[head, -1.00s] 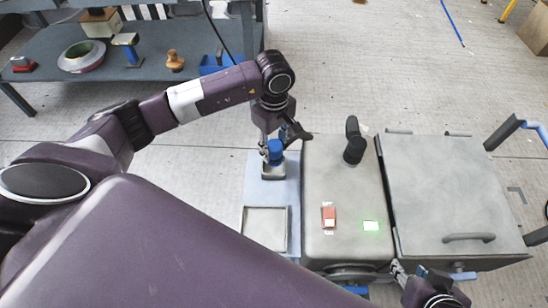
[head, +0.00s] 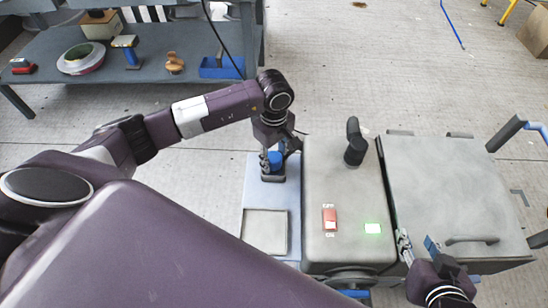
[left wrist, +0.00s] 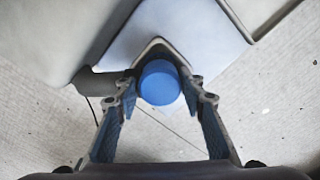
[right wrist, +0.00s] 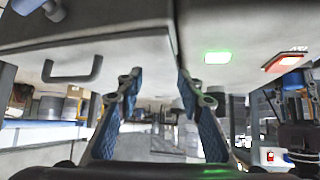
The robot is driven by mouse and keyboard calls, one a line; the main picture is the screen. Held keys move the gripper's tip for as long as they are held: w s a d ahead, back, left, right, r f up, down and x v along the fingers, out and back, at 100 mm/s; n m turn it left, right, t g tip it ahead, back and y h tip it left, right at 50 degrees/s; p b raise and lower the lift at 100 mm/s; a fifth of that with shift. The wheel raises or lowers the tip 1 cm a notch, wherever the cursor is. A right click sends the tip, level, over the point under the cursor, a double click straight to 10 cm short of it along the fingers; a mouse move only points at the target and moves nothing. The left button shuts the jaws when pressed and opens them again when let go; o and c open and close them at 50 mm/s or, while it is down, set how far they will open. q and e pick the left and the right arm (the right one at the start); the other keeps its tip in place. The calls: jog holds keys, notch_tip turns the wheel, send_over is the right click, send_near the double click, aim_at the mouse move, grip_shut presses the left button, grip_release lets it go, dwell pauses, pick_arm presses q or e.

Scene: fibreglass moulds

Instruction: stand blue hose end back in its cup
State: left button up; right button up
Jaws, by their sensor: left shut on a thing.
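The blue hose end (head: 276,161) stands about upright at the small grey cup (head: 272,178), on the pale shelf left of the grey machine. Its round blue top (left wrist: 159,83) shows from above in the left wrist view. My left gripper (head: 270,158) is shut on it, one finger on each side. The hose end's lower part is hidden, so I cannot tell how deep it sits in the cup. My right gripper (head: 416,243) is open and empty by the front of the machine; its spread fingers (right wrist: 160,88) show in the right wrist view.
The grey machine (head: 320,180) has a black lever (head: 354,142), a red switch (head: 329,219) and a green light (head: 372,228). A lidded box (head: 445,190) adjoins it at right. A square tray (head: 265,231) lies before the cup. A workbench (head: 190,75) stands at back left.

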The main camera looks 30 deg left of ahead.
jog(key=shift+w+r, duration=0.1)
jog(key=shift+w, duration=0.05)
pick_arm(q)
jog(key=o, duration=1)
pick_arm(e)
jog(key=shift+r, duration=0.1)
pick_arm(q)
jog(key=shift+o, duration=0.2)
pick_arm(e)
jog(key=shift+a, duration=0.1)
